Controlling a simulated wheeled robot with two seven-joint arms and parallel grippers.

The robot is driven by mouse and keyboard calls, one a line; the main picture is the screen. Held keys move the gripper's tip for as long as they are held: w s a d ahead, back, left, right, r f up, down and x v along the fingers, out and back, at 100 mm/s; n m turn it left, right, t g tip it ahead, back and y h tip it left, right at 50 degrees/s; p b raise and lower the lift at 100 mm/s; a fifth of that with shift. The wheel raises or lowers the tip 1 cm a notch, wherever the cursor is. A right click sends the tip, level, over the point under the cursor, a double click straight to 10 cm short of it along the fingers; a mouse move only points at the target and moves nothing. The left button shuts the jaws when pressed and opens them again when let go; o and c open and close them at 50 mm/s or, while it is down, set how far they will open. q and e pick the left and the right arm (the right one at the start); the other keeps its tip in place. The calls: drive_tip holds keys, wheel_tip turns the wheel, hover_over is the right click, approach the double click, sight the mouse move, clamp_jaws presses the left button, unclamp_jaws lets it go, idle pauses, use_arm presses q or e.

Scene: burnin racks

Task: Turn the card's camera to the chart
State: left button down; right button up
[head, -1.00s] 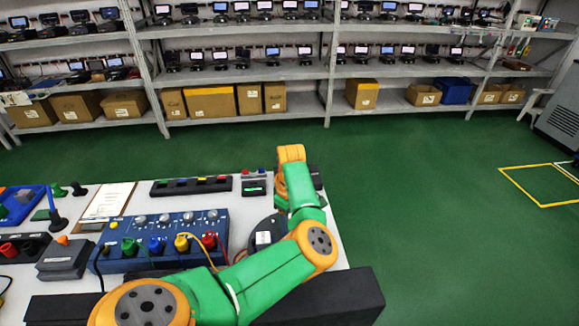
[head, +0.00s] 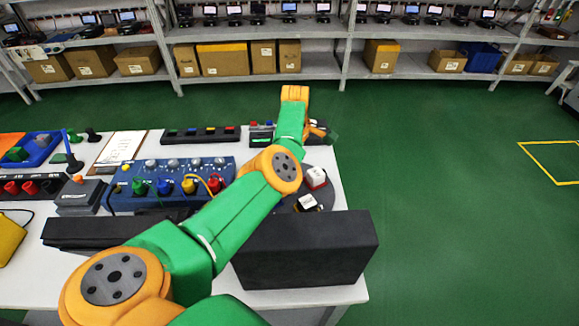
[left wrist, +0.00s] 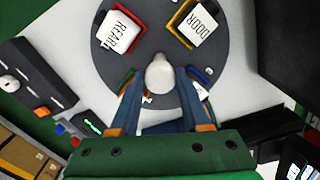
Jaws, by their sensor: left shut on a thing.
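A dark round turntable (left wrist: 160,25) carries white blocks in coloured holders: one marked REAR (left wrist: 118,31) in a red holder, one marked DOOR (left wrist: 203,24) in an orange one. In the head view two white-topped blocks (head: 315,177) (head: 307,203) show on the disc, partly behind my left arm; the fingertips are hidden there. I cannot pick out a chart for certain. My right gripper is not in view.
A black box (head: 305,250) stands at the table's front right, close to the turntable. A blue panel (head: 170,185) with knobs and coloured plugs lies to the left. A dark strip (head: 200,134) with coloured buttons lies behind it. Shelves with boxes stand beyond green floor.

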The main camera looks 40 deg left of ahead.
use_arm(q)
drive_tip(key=shift+w+a+r+n+p, duration=0.1)
drive_tip(key=shift+n+p, duration=0.05)
drive_tip(key=shift+n, duration=1.4)
drive_tip(key=shift+a+r+n+p, duration=0.1)
drive_tip(key=shift+n+p, duration=0.05)
drive_tip(key=shift+n, duration=4.7)
drive_tip(key=shift+d, duration=0.1)
drive_tip(key=shift+c, duration=1.8)
unclamp_jaws()
drive_tip(key=shift+f, duration=0.1)
wheel_tip(320, 180, up, 7)
drive_tip(key=shift+r+b, duration=0.1)
drive_tip(key=shift+b, duration=0.5)
